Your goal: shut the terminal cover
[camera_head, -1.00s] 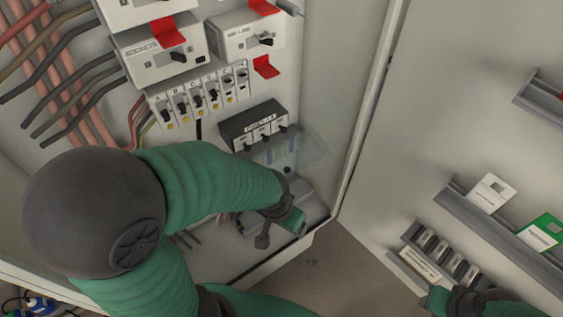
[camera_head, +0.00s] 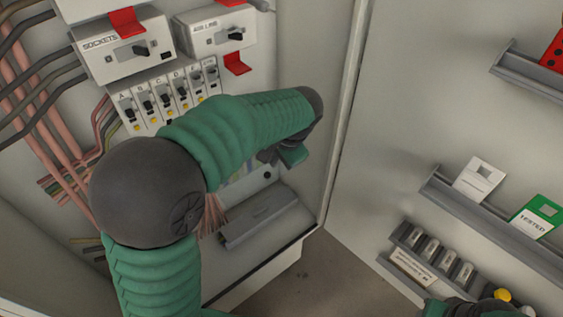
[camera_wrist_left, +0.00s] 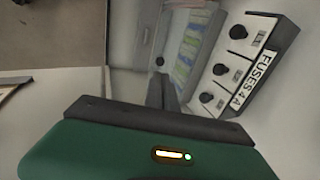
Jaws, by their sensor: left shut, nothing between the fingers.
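The terminal cover appears to be the clear panel (camera_wrist_left: 147,38) in the left wrist view, standing out beside a striped label (camera_wrist_left: 190,45). In the head view my left arm hides most of it, and I cannot tell its exact angle. My left gripper (camera_head: 268,157) is shut and empty, in front of the label area; its dark fingers (camera_wrist_left: 158,92) point towards the clear panel in the wrist view. I cannot tell whether they touch it. My right gripper (camera_head: 480,307) is only partly in view at the bottom right; its fingers are not clear.
The fuse block (camera_wrist_left: 240,65) is close on the right in the wrist view. Breakers (camera_head: 165,95) are above left. The cabinet door (camera_head: 400,120) with racks (camera_head: 490,218) stands open on the right.

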